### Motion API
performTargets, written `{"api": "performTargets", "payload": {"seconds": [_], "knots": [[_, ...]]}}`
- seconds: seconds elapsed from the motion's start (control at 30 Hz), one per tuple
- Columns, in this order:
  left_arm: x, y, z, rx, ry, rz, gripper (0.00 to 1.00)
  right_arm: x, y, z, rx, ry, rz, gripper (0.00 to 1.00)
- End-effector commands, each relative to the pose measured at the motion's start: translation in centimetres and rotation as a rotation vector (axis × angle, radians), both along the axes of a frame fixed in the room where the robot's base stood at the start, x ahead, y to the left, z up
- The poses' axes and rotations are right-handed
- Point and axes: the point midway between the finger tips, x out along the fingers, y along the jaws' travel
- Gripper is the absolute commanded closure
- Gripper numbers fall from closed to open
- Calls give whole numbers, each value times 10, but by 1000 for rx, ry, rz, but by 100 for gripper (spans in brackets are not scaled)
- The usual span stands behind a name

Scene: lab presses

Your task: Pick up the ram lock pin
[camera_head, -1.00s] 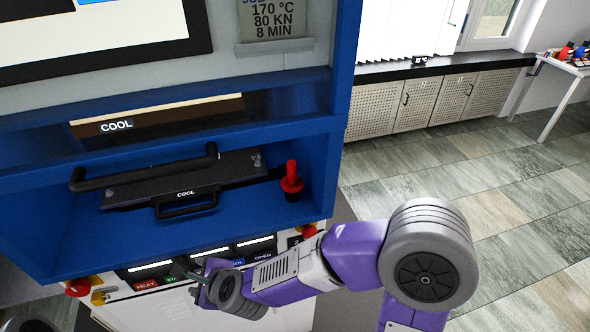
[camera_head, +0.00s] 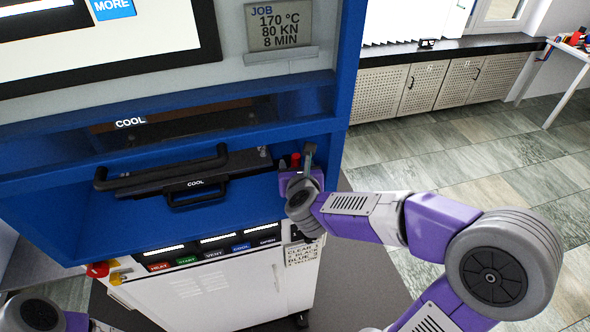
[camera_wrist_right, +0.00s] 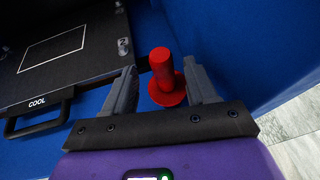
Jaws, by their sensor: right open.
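The ram lock pin (camera_head: 295,159) is red, with a rounded upright shaft on a wider round collar. It stands at the right end of the blue press bay, and my right gripper partly hides it in the head view. In the right wrist view the pin (camera_wrist_right: 163,72) is between the two open grey fingers, with a gap on each side. My right gripper (camera_head: 297,166) is open and reaches in from the right; it also shows in the wrist view (camera_wrist_right: 160,82). My left gripper is out of view; only part of that arm shows at bottom left.
A black COOL plate with a handle (camera_head: 195,185) lies left of the pin in the bay. The bay's blue right wall (camera_wrist_right: 245,50) stands close to my right finger. Below is a panel with labelled buttons (camera_head: 200,258). The floor at right is clear.

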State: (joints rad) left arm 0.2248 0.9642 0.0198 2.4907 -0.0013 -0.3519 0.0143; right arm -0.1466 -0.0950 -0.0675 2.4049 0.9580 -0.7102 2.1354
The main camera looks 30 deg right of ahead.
Motion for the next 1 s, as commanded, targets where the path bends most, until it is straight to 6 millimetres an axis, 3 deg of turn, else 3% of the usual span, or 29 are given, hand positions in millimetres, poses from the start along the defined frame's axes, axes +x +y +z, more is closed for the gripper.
{"api": "performTargets", "payload": {"seconds": [0.33,0.63,1.0], "knots": [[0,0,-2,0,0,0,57,36,-19,-23,-2,3,1,43],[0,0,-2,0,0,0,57,41,-21,-24,-1,0,3,43],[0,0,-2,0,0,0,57,41,-20,-24,-2,1,3,98]]}}
